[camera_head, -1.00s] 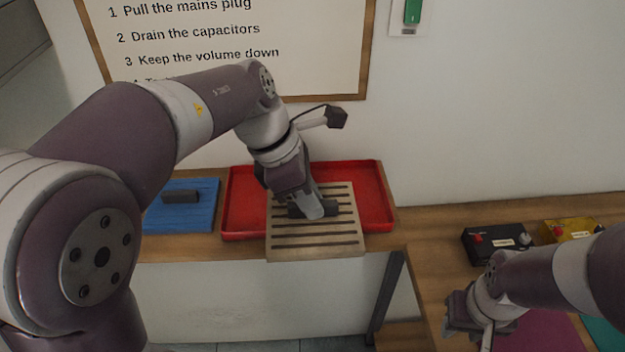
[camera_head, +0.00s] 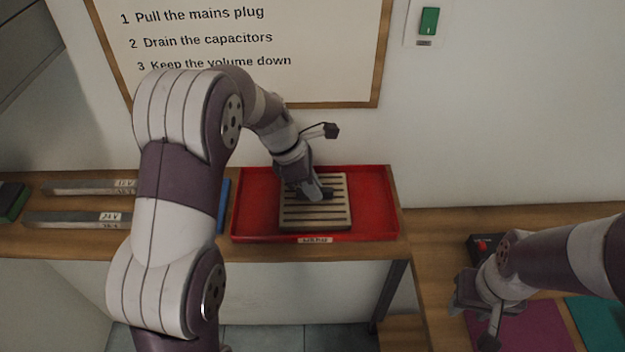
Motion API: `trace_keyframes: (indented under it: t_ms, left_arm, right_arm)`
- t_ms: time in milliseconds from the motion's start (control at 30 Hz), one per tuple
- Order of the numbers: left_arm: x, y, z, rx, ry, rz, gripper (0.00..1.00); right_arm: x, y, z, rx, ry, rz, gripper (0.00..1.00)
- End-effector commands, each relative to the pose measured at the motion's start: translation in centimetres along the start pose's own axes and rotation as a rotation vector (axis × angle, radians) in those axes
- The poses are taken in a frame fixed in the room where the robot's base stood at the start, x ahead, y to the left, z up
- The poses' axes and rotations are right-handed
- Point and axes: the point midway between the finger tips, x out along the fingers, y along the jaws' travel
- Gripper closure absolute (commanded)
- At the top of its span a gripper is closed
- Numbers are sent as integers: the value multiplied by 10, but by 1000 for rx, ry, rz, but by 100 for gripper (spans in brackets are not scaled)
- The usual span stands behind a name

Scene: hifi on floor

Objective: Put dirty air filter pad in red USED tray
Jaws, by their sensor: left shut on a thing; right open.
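The air filter pad (camera_head: 330,213) is a beige, slatted square with dark grooves. It appears within the walls of the red tray (camera_head: 372,200), near the tray's middle; I cannot tell whether it touches the tray floor. My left gripper (camera_head: 318,195) reaches down over the pad and is shut on its dark handle, partly hiding it. A small label sits on the tray's front edge. My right gripper (camera_head: 480,318) is open and empty at the lower right, above the bench near the magenta mat.
A blue board (camera_head: 223,206) is mostly hidden behind my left arm. Labelled metal bars (camera_head: 80,219) lie at the left. A black box (camera_head: 484,246) stands partly behind my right arm. Magenta (camera_head: 535,327) and teal mats (camera_head: 600,318) lie at the lower right.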

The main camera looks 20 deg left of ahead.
Motion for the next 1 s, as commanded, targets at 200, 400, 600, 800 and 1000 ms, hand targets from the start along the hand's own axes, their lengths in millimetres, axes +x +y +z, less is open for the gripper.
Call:
trace_keyframes:
  t_ms: [200,400,600,800,1000]
  left_arm:
    - [2,0,-1,0,-1,3,100]
    - [4,0,-1,0,-1,3,64]
    - [4,0,-1,0,0,2,58]
    - [-4,1,-1,2,-1,5,58]
    - [-53,2,-2,2,-1,10,58]
  right_arm:
    - [0,0,0,0,0,0,60]
    - [1,0,0,0,0,0,60]
    - [1,0,0,0,0,0,60]
    - [4,0,0,0,0,0,60]
    - [21,0,3,0,0,0,60]
